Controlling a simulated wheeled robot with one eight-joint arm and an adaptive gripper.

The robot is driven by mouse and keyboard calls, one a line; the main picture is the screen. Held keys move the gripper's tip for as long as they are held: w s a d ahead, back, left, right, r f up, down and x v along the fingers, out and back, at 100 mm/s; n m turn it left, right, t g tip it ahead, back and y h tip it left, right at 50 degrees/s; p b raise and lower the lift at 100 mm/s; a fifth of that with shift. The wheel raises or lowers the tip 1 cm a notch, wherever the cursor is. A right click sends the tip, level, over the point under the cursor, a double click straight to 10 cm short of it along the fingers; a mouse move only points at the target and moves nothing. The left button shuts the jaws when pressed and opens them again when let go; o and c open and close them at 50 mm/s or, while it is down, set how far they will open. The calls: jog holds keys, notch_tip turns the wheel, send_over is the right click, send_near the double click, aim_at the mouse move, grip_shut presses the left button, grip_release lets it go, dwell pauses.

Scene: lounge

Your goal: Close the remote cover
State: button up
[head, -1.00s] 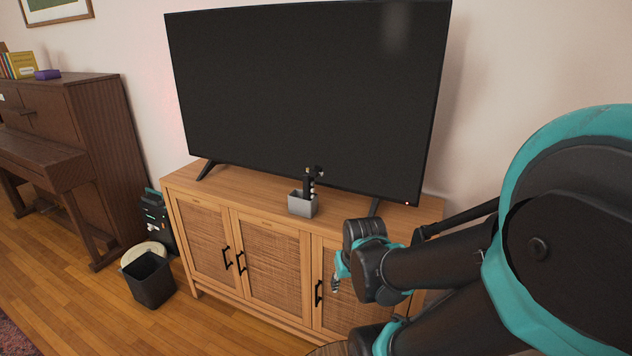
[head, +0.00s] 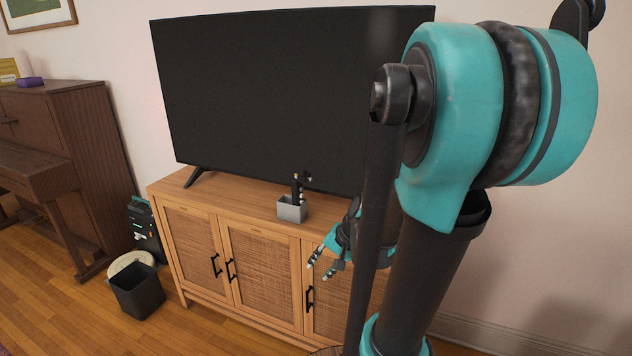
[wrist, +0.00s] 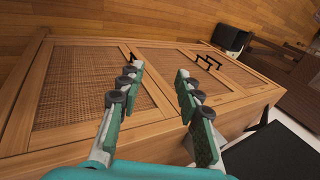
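A small dark object (head: 299,186) with pale bits stands upright in a grey holder (head: 291,211) on the wooden cabinet (head: 235,191), below the television. It is too small to tell whether it is the remote, and no cover can be made out. My gripper (head: 319,267) hangs in front of the cabinet doors, lower than the holder and to its right. In the wrist view my gripper (wrist: 160,72) has its two fingers apart with nothing between them.
A large television (head: 275,100) stands on the cabinet behind the holder. Black door handles (head: 231,271) stick out at the front. A dark bin (head: 137,290) stands on the floor at left, near a piano (head: 75,170). The cabinet top left of the holder is clear.

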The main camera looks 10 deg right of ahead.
jog(key=w+d+r+m+t+y, duration=0.1)
jog(key=w+r+m+y, duration=0.2)
jog(key=w+m, duration=0.25)
jog(key=m+t+y, duration=0.7)
jog(key=m, duration=0.3)
send_near(306, 177)
jog(key=w+a, duration=0.4)
jog(key=w, duration=0.1)
jog(key=shift+w+f, duration=0.3)
jog(key=shift+c, duration=0.3)
